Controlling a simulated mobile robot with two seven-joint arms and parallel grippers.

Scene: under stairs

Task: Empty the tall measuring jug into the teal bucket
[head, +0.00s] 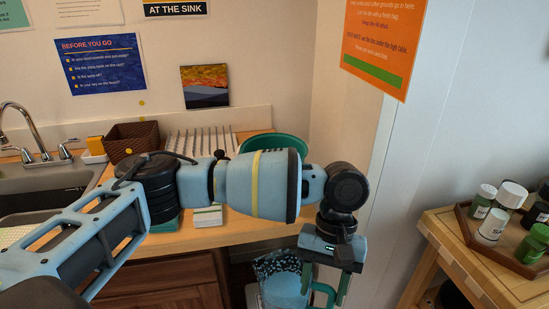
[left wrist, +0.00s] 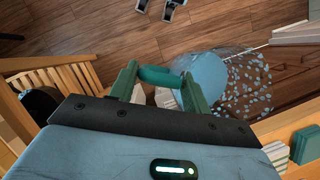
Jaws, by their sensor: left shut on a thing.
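My left gripper (head: 335,258) is shut on the teal handle (left wrist: 160,76) of the tall measuring jug. The jug (head: 282,283) hangs in front of the counter, below its top; it is clear with pale speckles, and light blue shows inside. In the left wrist view the jug (left wrist: 245,85) is beside the fingers, with a light blue round surface; I cannot tell its exact tilt. A teal rounded vessel (head: 276,141), which looks like the bucket, stands on the counter, mostly hidden behind my left arm. My right gripper is not in view.
The wooden counter (head: 184,236) carries a brown basket (head: 132,140), a white rack (head: 205,141) and a small white stack (head: 208,216). The sink (head: 45,182) is at left. At right, a wooden table (head: 450,244) holds a tray of several jars (head: 492,226).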

